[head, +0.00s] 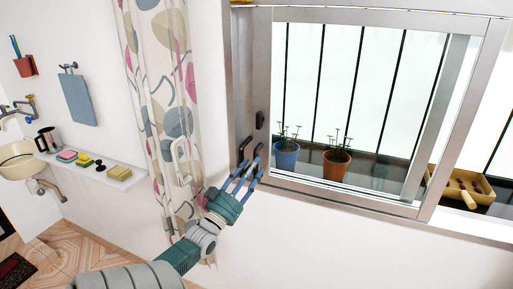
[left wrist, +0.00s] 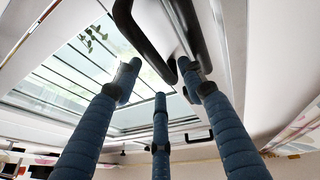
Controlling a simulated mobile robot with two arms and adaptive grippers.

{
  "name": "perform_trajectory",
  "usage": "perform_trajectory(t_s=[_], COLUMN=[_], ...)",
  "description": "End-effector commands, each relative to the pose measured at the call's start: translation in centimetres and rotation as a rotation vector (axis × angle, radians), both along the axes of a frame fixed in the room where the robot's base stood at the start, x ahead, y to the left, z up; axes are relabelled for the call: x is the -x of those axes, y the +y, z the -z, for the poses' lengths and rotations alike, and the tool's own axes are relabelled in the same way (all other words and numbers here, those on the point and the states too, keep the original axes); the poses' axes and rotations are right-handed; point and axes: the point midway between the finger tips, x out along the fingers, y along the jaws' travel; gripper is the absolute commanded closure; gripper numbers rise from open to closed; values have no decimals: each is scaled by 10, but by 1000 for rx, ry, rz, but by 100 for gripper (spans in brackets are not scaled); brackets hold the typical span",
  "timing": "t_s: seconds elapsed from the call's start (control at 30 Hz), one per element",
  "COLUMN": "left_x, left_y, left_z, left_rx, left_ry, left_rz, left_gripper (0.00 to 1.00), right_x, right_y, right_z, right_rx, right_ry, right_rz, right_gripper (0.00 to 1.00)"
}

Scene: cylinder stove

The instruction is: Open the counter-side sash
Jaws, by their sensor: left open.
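The window sash (head: 258,75) is a grey metal frame with glass, and it looks shut against the window frame at its left side. A dark handle (head: 245,146) sits low on its left upright, with a small dark fitting (head: 260,119) just above. My left gripper (head: 247,172) is open, with its blue fingers just below the handle at the lower left corner of the window. In the left wrist view a black bar-shaped handle (left wrist: 136,38) shows close beyond the open fingertips; I cannot tell whether they touch it. My right gripper is not in view.
A patterned curtain (head: 160,100) hangs left of the window, close to my left arm. Behind the glass stand a blue pot (head: 286,158) and a terracotta pot (head: 335,168) with plants. A wooden box (head: 477,186) is at the right. A shelf (head: 95,172) with sponges is farther left.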

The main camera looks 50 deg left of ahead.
Motion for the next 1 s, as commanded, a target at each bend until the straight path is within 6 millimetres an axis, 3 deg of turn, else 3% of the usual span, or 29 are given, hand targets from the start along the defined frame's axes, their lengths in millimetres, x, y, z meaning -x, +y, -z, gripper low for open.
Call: perform_trajectory(t_s=[0.2, 0.4, 1.0], left_x=[43, 66, 73], left_y=[-15, -24, -26], left_z=[20, 29, 32], left_rx=[2, 2, 0], left_ry=[3, 0, 0], left_rz=[-2, -1, -1], left_gripper=[59, 59, 59], right_x=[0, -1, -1], right_y=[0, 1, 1], right_z=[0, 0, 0], right_rx=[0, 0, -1], right_ry=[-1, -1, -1], right_rz=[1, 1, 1], right_gripper=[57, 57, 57])
